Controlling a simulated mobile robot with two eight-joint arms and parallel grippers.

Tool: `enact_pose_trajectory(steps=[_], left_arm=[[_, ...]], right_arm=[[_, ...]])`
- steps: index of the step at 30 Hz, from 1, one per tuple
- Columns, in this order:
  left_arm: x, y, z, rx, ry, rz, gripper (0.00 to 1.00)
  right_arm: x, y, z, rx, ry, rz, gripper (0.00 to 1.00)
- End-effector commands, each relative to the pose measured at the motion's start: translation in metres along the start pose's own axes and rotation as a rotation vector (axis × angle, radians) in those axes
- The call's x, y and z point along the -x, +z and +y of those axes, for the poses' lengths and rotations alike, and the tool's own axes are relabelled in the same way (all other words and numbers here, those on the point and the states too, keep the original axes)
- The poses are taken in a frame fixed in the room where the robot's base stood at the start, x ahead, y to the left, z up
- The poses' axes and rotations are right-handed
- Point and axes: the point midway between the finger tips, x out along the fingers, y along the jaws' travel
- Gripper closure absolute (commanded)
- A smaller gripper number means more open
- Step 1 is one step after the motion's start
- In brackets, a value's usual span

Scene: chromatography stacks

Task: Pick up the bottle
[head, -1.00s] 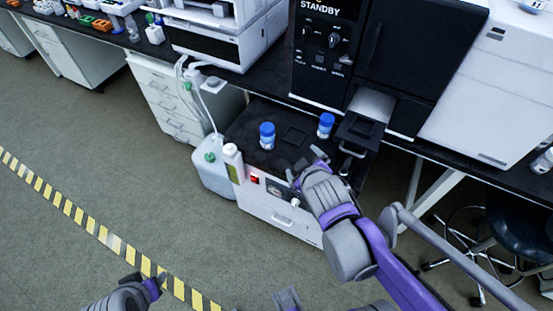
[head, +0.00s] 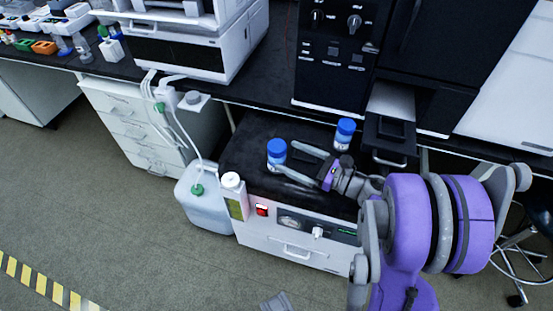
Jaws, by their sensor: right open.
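Two bottles with blue caps stand upright on the black top of a low white cabinet. The nearer left bottle (head: 277,154) is beside my right gripper (head: 285,157). The other bottle (head: 344,135) stands farther back to the right, behind the gripper. My right gripper is open, its two long grey fingers pointing left. The fingertips are at the left bottle's right side, one toward its back and one toward its front. I cannot tell whether they touch it.
The low cabinet (head: 290,249) has a drawer and a red switch. A white bottle (head: 232,192) stands at its left edge, and a jug with tubing (head: 203,207) sits beside it. A black instrument (head: 335,65) with a protruding tray rises behind. The floor at left is clear.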

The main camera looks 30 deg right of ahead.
Motion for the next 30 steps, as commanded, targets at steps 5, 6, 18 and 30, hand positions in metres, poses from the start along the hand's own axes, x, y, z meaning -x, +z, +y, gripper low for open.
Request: enact_pose_trajectory(steps=[5, 6, 18, 30], left_arm=[[-0.002, 0.001, 0.0, 0.0, 0.0, -0.001, 0.5], [-0.003, 0.001, 0.0, 0.0, 0.0, -0.001, 0.5], [-0.012, 0.003, 0.0, 0.0, 0.0, -0.004, 0.5], [-0.013, 0.003, 0.0, 0.0, 0.0, -0.004, 0.5]], right_arm=[[-0.028, 0.001, 0.001, -0.002, 0.002, -0.001, 0.01], [-0.031, 0.001, 0.001, -0.002, 0.002, -0.002, 0.01], [-0.078, 0.0, -0.007, -0.005, 0.002, -0.003, 0.01], [-0.087, 0.001, -0.008, -0.004, -0.002, -0.003, 0.1]])
